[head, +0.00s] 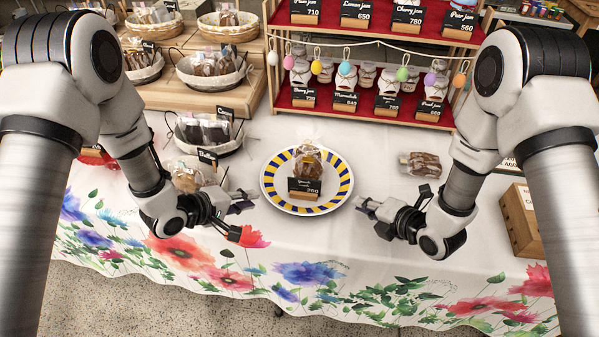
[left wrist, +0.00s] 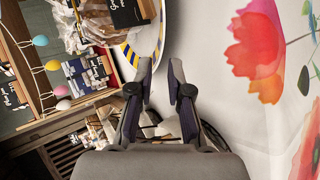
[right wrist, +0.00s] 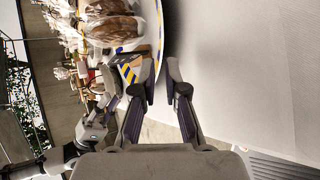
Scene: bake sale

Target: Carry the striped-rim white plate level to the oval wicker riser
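The white plate (head: 343,187) with a blue-and-yellow striped rim lies flat on the tablecloth at the centre. A wrapped baked item (head: 307,165) and a dark price card (head: 304,188) stand on it. My left gripper (head: 243,218) is open and empty, left of the plate and apart from it. My right gripper (head: 370,217) is open and empty, close to the plate's lower right. The rim shows past the fingertips in the left wrist view (left wrist: 130,55) and the right wrist view (right wrist: 150,62). I cannot pick out the oval wicker riser with certainty.
Lined baskets (head: 212,78) of baked goods stand on a wooden tiered stand (head: 180,97) at the back left. A red-lined jam shelf (head: 372,107) stands behind the plate. A wrapped loaf (head: 421,165) and a wooden box (head: 521,222) are at the right. The front cloth is clear.

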